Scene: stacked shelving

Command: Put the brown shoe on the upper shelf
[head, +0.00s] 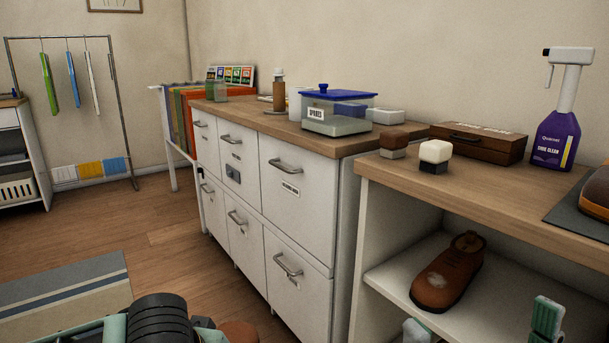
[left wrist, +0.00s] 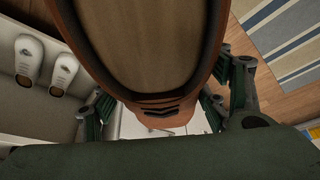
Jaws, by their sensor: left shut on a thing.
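One brown shoe (head: 447,275) lies on the lower shelf at the right of the head view, toe toward me. My left gripper (left wrist: 158,107) is shut on another brown shoe (left wrist: 150,97), with a green finger on either side of it in the left wrist view. In the head view only a small brown patch (head: 238,333) shows beside my left arm at the bottom edge; it seems to be the held shoe. My right gripper (head: 482,326) has its green fingertips wide apart in front of the lower shelf, with nothing seen between them.
The wooden upper shelf (head: 470,196) carries brushes (head: 435,152), a wooden box (head: 478,143), a purple spray bottle (head: 560,120) and a dark mat (head: 568,213) with a partly cut-off brown shoe (head: 597,193). White drawers (head: 300,210) stand left. White shoes (left wrist: 64,72) show in the left wrist view.

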